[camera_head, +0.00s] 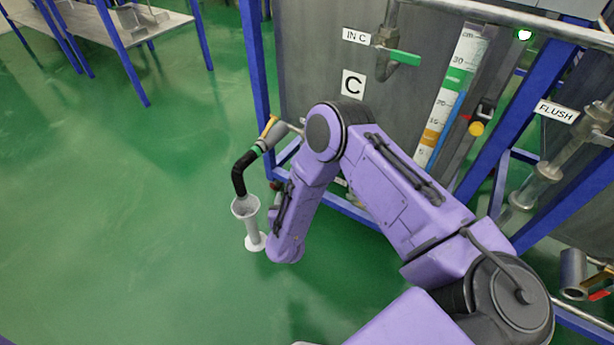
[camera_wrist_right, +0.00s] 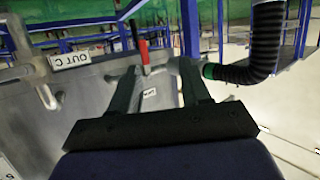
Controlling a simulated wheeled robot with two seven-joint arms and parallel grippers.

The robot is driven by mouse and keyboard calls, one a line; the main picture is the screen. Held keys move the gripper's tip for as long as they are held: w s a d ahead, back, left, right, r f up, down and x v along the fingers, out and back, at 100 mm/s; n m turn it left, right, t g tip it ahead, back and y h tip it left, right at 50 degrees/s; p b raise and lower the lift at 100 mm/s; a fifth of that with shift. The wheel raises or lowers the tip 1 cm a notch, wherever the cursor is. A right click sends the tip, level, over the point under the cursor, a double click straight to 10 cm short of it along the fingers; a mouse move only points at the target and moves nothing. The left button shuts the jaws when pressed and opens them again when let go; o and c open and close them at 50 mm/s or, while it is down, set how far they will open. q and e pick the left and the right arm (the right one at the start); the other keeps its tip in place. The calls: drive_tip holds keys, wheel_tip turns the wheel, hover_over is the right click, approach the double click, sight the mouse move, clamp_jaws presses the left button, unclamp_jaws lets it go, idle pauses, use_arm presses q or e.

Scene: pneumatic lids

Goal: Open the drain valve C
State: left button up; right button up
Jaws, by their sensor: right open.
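In the head view, a pipe with a yellow handle (camera_head: 268,126) comes out by panel C. A black hose (camera_head: 240,170) with a green ring runs from it down to a grey funnel (camera_head: 246,208) on a stand. In the right wrist view, my right gripper (camera_wrist_right: 158,68) is open and empty. A red handle (camera_wrist_right: 143,55) stands upright beyond and between its fingers, apart from them as far as I can tell. The black hose (camera_wrist_right: 262,45) is to the right. A small label (camera_wrist_right: 149,93) shows between the fingers, unreadable. My right forearm hides its gripper in the head view.
Tank C (camera_head: 320,70) and its blue frame (camera_head: 257,70) stand behind my arm. An IN C valve with a green handle (camera_head: 405,58) is above. An OUT C label (camera_wrist_right: 70,59) is left in the wrist view. The green floor (camera_head: 130,200) is clear at left.

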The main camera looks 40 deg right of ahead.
drive_tip(key=w+d+f+m+h+b, duration=0.25)
drive_tip(key=w+f+h+b, duration=0.2)
drive_tip(key=w+b, duration=0.35)
use_arm(q)
drive_tip(key=s+f+m+g+h+b, duration=0.1)
drive_tip(key=s+f+m+g+b, duration=0.3)
drive_tip(key=f, duration=0.6)
drive_tip(key=s+f+b, duration=0.1)
drive_tip(key=f+b, duration=0.5)
drive_tip(key=f, duration=0.4)
use_arm(e)
drive_tip(key=w+d+r+m+g+h+b, duration=0.1)
drive_tip(key=w+d+m+g+h, duration=0.1)
drive_tip(key=d, duration=0.5)
drive_tip(key=w+d+r+m+g+h+b, duration=0.1)
drive_tip(key=w+d+m+g+h, duration=0.1)
drive_tip(key=w+d, duration=0.3)
drive_tip(key=shift+d+r+m+g, duration=0.2)
drive_tip(key=shift+d+m+g, duration=0.35)
drive_tip(key=shift+d, duration=0.4)
use_arm(q)
drive_tip(key=w+a+f+t+y, duration=0.1)
drive_tip(key=w+a+f+t, duration=0.1)
drive_tip(key=w+a+f, duration=0.1)
drive_tip(key=shift+a+f, duration=0.1)
drive_tip(key=shift+a, duration=0.15)
use_arm(e)
clamp_jaws()
